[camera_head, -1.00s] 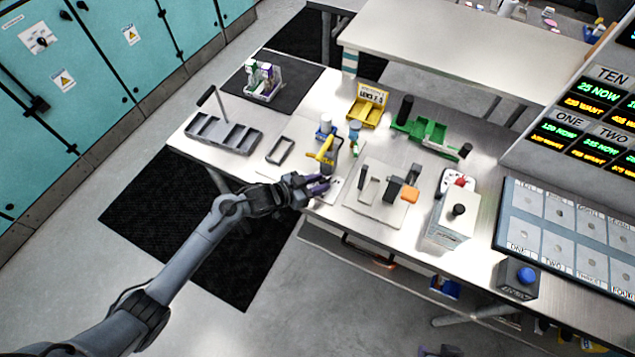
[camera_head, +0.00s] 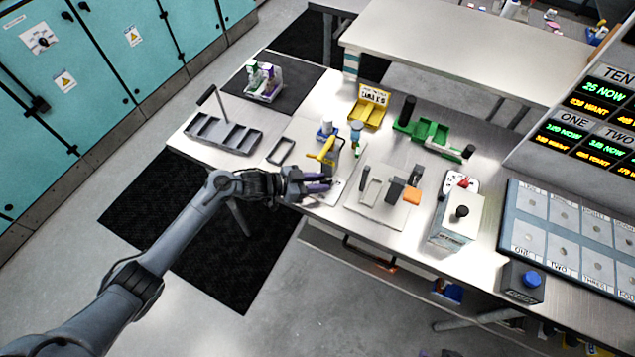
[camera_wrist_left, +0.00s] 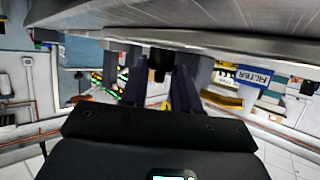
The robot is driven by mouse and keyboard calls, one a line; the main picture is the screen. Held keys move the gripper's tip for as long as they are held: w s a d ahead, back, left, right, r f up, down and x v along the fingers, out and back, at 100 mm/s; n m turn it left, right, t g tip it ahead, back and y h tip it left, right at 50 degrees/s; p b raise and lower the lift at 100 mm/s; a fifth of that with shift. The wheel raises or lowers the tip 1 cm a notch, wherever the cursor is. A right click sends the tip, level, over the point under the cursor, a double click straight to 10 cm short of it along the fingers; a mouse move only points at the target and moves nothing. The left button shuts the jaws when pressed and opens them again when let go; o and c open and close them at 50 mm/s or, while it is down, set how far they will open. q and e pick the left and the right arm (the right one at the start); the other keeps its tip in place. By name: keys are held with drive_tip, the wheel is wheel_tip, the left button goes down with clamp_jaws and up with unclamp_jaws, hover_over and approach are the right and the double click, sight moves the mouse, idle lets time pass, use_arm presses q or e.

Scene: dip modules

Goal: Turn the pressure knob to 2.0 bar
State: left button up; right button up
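My left gripper (camera_head: 325,183) is at the front edge of the near bench, beside the yellow lever piece (camera_head: 322,152). In the left wrist view its two dark fingers (camera_wrist_left: 160,90) stand apart, and a dark post or knob (camera_wrist_left: 160,62) shows in line with the gap; I cannot tell whether it lies between them. No scale or 2.0 bar mark is readable, and I cannot tell for sure which part is the pressure knob. A small blue-and-white fitting (camera_head: 326,130) and a blue-topped fitting (camera_head: 355,133) stand behind the lever.
A grey compartment tray (camera_head: 222,133) lies left on the bench. A plate with grey blocks and an orange piece (camera_head: 411,196), a black-knobbed box (camera_head: 455,228) and a blue button box (camera_head: 522,282) stand right. Yellow bin (camera_head: 368,113) and green fixture (camera_head: 428,133) are behind.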

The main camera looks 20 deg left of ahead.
use_arm(q)
drive_tip(key=o, duration=0.4)
drive_tip(key=shift+o, duration=0.2)
